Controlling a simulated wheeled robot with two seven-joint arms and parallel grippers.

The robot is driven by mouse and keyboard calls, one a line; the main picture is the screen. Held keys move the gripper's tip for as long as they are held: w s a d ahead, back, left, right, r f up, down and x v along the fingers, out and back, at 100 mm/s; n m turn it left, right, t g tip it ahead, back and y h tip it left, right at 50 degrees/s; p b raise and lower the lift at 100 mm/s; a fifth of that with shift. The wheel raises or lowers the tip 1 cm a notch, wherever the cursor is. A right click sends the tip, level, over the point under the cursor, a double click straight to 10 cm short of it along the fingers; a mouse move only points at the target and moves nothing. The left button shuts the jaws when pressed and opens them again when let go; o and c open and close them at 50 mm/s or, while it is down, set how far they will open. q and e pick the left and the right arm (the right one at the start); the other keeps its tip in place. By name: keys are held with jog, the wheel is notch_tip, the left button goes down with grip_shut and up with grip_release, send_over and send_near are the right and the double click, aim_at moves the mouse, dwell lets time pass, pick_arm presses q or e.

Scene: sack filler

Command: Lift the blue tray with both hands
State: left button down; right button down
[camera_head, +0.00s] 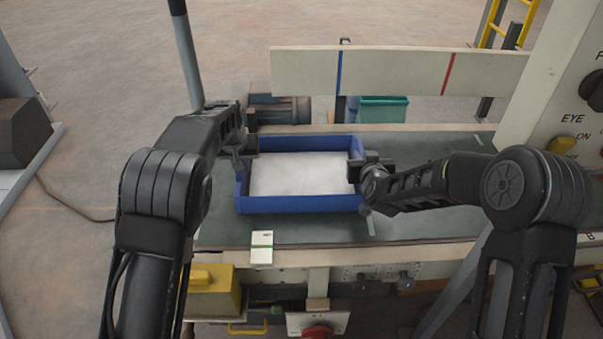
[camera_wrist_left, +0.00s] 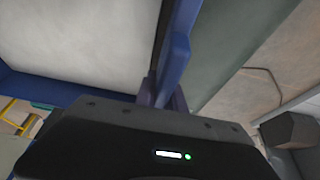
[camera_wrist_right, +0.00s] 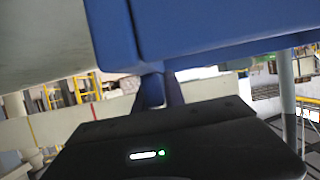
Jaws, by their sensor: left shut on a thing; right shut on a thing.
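The blue tray (camera_head: 300,204) is in the middle of the head view, over the green belt, with a flat white filling (camera_head: 300,174) inside. Whether it touches the belt I cannot tell. My left gripper (camera_head: 240,160) is shut on the tray's left side. The left wrist view shows the fingers (camera_wrist_left: 165,98) at the blue wall (camera_wrist_left: 177,55), with the white filling beside it. My right gripper (camera_head: 362,172) is shut on the tray's right side. The right wrist view shows its fingers (camera_wrist_right: 158,88) against the blue tray (camera_wrist_right: 210,25). The fingertips are partly hidden in the head view.
The green belt (camera_head: 430,220) runs under and beside the tray. A pale board (camera_head: 400,72) with blue and red stripes stands behind. A small white card (camera_head: 262,246) lies at the front edge. A control panel (camera_head: 565,100) rises at the right.

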pick_arm(q)
jog(key=shift+r, duration=0.1)
pick_arm(e)
jog(key=shift+r, duration=0.15)
